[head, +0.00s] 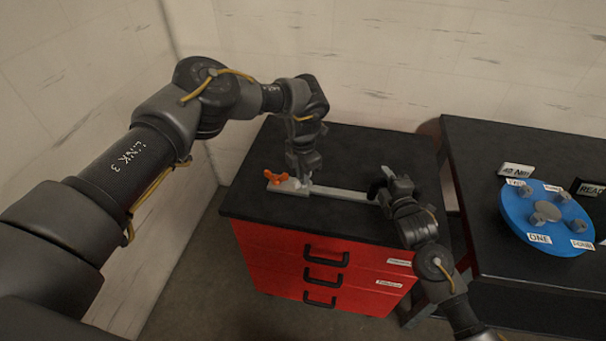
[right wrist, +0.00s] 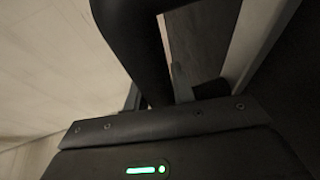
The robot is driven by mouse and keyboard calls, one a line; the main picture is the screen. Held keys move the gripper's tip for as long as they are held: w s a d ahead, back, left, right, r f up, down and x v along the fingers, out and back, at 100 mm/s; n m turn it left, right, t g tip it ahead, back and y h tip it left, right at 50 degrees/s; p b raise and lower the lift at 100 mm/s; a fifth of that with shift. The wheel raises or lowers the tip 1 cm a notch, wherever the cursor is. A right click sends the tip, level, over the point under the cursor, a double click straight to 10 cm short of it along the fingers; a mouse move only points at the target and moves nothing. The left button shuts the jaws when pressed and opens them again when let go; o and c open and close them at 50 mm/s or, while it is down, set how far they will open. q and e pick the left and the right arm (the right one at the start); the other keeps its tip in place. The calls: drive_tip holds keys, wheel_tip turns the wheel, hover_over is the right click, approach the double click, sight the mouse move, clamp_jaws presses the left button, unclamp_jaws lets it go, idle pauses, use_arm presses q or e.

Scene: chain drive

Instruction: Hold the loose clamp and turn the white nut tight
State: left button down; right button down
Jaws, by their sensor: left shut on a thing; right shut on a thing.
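A pale metal bar (head: 345,193) lies along the black top of the red drawer cabinet, with an orange winged piece (head: 277,177) at its left end. My left gripper (head: 302,175) points down onto the bar just right of the orange piece. It is shut on a small white part (head: 308,183), apparently the white nut, mostly hidden by the fingers. My right gripper (head: 380,186) is shut at the bar's right end; its fingers hide what they grip, and I cannot make out the clamp itself. In the right wrist view a pale strip (right wrist: 255,40) runs beside the dark fingers.
The red cabinet (head: 280,260) has dark handles. Walls close in at the left and back. The cabinet top behind the bar is clear.

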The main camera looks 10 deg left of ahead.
use_arm(q)
drive_tip(key=shift+m, duration=5.7)
idle(1.5)
idle(0.3)
drive_tip(key=c, duration=1.4)
unclamp_jaws()
